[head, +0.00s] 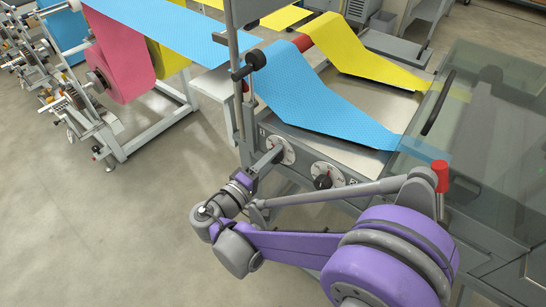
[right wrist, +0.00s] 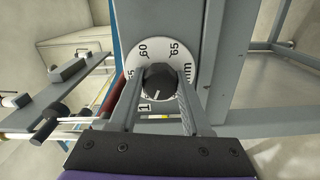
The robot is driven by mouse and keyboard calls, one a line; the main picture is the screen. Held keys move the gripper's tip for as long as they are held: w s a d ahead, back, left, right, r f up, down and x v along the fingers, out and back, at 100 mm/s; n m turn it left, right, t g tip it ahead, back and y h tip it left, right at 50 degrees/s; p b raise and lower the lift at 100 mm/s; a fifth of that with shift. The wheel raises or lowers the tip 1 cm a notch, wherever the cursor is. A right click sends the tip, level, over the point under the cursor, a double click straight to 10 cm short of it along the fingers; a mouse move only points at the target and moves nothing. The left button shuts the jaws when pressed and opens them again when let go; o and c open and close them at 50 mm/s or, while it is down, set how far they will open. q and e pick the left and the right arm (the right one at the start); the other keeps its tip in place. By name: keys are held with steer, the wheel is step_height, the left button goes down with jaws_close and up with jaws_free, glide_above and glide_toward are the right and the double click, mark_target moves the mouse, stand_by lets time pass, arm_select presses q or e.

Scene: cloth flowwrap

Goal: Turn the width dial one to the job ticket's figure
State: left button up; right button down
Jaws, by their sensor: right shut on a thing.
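The width dial (right wrist: 137,52) is a white round face with black figures, among them 60 and 65, and a dark knob (right wrist: 159,80) at its centre. Its pointer mark is small and I cannot read its setting surely. My right gripper (right wrist: 160,92) is shut on the knob, one finger on each side. In the head view my right gripper (head: 274,157) reaches the left one of two dials (head: 288,148) on the machine's front panel. I cannot make out a job ticket. My left gripper is not in view.
A second dial (head: 328,175) with a dark knob sits just right of the gripped one. Blue film (head: 300,90) and yellow film (head: 360,60) run over the machine above. A clear cover (head: 480,130) is at the right. Open floor (head: 120,230) lies at the left.

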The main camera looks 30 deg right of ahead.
steer(key=n, duration=0.5)
steer(key=shift+n, duration=0.3)
steer(key=n, duration=0.4)
steer(key=shift+n, duration=0.3)
steer(key=shift+c, duration=1.8)
jaws_free()
steer(key=shift+a, duration=0.1)
steer(key=v, duration=1)
steer(key=shift+s+a, duration=0.2)
steer(key=shift+a, duration=0.05)
